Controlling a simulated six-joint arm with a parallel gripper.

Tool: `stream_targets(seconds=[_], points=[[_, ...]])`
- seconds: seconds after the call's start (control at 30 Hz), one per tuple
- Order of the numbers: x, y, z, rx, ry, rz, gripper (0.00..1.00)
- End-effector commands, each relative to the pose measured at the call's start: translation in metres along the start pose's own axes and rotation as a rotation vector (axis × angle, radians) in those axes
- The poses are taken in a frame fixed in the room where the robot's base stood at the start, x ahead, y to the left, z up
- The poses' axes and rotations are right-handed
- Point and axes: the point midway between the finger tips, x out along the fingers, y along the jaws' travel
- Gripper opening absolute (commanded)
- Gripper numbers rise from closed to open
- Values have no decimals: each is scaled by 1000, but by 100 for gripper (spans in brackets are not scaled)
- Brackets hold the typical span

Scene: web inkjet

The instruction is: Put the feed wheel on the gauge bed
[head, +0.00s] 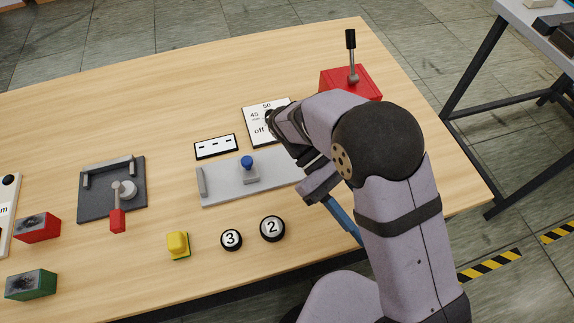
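I cannot make out for sure which thing is the feed wheel. Two round black discs lie near the front edge, one marked 3 (231,240) and one marked 2 (272,228). No label names the gauge bed. A long light grey plate (222,187) has an end stop at its left and a blue-knobbed slider (248,168) on it; its right end is behind my arm. A dark plate (92,205) at the left carries a rail and a red-handled lever (117,215). My gripper (326,188) is over the right side, mostly hidden by my arm; a blue strip (342,219) shows below it.
A dial plate with numbers (256,132) is partly behind my arm. A red box with a lever (352,78) stands at the back right. A slotted white plate (216,147), a yellow button (178,244), red block (38,228) and green block (31,285) also stand here. The back left is clear.

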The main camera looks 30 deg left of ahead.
Motion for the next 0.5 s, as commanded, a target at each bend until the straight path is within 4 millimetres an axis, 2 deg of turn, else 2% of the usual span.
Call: stream_targets(seconds=[0.2,0.5], points=[[-33,-39,-30,108,1,-264,13],[-95,-87,-54,258,15,-623,13]])
